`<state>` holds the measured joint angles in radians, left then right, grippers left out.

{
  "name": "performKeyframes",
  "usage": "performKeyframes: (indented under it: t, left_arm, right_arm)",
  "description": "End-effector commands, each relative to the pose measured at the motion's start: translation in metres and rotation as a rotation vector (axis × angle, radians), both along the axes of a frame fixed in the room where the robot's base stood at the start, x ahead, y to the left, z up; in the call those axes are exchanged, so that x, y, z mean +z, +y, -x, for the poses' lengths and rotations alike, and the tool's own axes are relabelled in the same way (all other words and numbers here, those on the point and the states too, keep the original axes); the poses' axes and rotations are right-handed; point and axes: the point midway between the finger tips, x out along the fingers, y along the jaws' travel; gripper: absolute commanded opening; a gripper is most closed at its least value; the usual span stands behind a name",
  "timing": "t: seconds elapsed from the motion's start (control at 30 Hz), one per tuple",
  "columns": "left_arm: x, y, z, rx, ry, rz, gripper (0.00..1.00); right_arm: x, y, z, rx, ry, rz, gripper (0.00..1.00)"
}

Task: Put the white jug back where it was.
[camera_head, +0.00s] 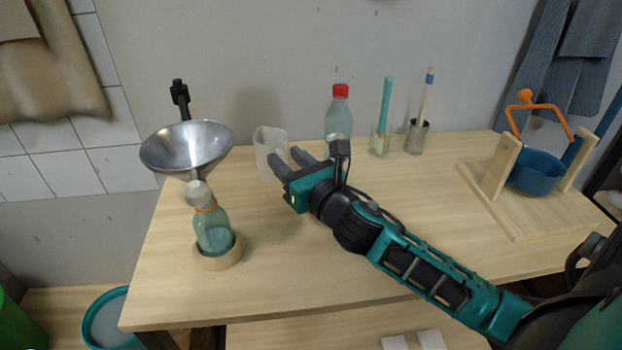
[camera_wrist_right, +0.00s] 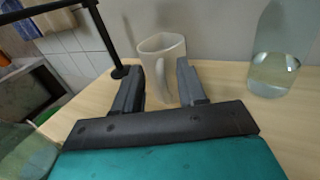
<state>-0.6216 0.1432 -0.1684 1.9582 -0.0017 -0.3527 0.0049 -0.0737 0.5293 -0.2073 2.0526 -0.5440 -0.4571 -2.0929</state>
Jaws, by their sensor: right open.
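The white jug (camera_head: 268,150) stands upright at the back of the wooden table, left of the middle. In the right wrist view the white jug (camera_wrist_right: 163,60) is just beyond the fingertips, with its handle facing the gripper. My right gripper (camera_head: 290,158) is open and reaches toward the jug from the front right. In the wrist view its fingers (camera_wrist_right: 160,75) point at the jug, and the handle shows in the gap between them. I cannot tell whether a finger touches the jug. My left gripper is not in view.
A red-capped bottle (camera_head: 339,118) stands close right of the jug. A wooden frame with a blue pot (camera_head: 537,172) is at right. The front-centre table is clear.

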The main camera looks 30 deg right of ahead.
Motion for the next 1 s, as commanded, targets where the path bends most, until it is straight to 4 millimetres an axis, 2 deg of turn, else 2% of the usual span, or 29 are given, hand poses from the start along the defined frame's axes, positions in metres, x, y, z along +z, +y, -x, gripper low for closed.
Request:
performKeyframes:
  t: [0.3,0.5,0.73,1.0]
  left_arm:
    - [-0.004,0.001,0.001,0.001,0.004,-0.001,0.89]
    - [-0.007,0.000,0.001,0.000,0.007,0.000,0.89]
    - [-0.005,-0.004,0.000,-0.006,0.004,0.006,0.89]
    - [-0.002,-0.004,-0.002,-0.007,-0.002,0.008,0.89]
  right_arm:
    - [-0.002,-0.001,0.056,0.000,0.003,0.001,0.41]
    - [-0.002,-0.002,0.085,-0.002,0.002,0.000,0.41]
    - [-0.001,-0.002,0.104,-0.001,0.000,0.000,0.41]
    - [0.000,-0.002,0.107,0.000,-0.001,0.000,0.41]
